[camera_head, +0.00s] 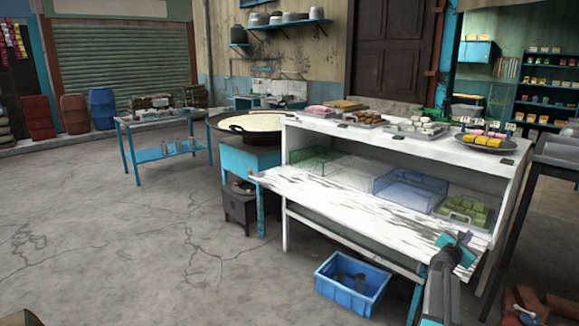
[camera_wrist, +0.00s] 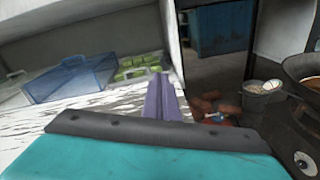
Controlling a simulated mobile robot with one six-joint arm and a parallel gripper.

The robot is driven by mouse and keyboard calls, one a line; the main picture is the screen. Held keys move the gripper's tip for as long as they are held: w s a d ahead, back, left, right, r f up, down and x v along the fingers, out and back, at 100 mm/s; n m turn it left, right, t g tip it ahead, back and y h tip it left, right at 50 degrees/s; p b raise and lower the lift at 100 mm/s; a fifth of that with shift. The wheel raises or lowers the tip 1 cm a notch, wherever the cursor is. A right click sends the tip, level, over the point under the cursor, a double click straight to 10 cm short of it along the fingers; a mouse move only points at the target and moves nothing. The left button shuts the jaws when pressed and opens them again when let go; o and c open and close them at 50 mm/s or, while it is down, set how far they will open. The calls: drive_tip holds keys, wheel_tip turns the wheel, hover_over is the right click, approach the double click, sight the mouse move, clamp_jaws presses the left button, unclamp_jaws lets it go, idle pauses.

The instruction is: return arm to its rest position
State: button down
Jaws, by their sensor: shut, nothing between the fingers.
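My gripper (camera_head: 464,238) is at the right end of the white counter's front shelf in the head view, at the end of my grey arm that rises from the bottom edge. In the wrist view, its purple fingers (camera_wrist: 163,97) are together with nothing between them, above the teal part with a dark edge. The gripper appears just in front of the tray of green blocks (camera_head: 464,211). Whether it touches the shelf cannot be told.
The white counter (camera_head: 350,209) holds a blue clear bin (camera_head: 410,190) and a green clear bin (camera_head: 318,160). A blue crate (camera_head: 352,284) stands on the floor below. A wide pan (camera_head: 250,124) is left of the counter. The floor at left is clear.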

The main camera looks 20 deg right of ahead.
drive_tip(key=w+a+f+m+g+y, duration=0.15)
drive_tip(key=a+f+m, duration=0.25)
drive_tip(key=a+f, duration=0.55)
drive_tip(key=w+a+f+m+g+y, duration=0.1)
drive_tip(key=a+f+m+y, duration=0.3)
drive_tip(key=a, duration=1)
drive_tip(key=w+a+f+m+g+y, duration=0.15)
drive_tip(key=a+f+m, duration=0.45)
drive_tip(key=a, duration=0.6)
drive_tip(key=s+a+f+m+g+y, duration=0.1)
drive_tip(key=s+a+f+m+y, duration=0.2)
drive_tip(key=a, duration=0.9)
drive_tip(key=s+a+f+g+y, duration=0.1)
drive_tip(key=s+a+f+y, duration=0.35)
drive_tip(key=a, duration=0.85)
drive_tip(key=s+a+f+m+g+y, duration=0.15)
drive_tip(key=s+a+f, duration=0.4)
drive_tip(key=a, duration=0.65)
drive_tip(key=s+f+g, duration=0.2)
drive_tip(key=s+f, duration=0.6)
drive_tip(key=s, duration=0.4)
drive_tip(key=s+f+g, duration=0.3)
drive_tip(key=s+f, duration=0.6)
drive_tip(key=s, duration=0.4)
drive_tip(key=shift+d+p, duration=0.2)
drive_tip(key=shift+p, duration=0.15)
drive_tip(key=shift+m, duration=0.25)
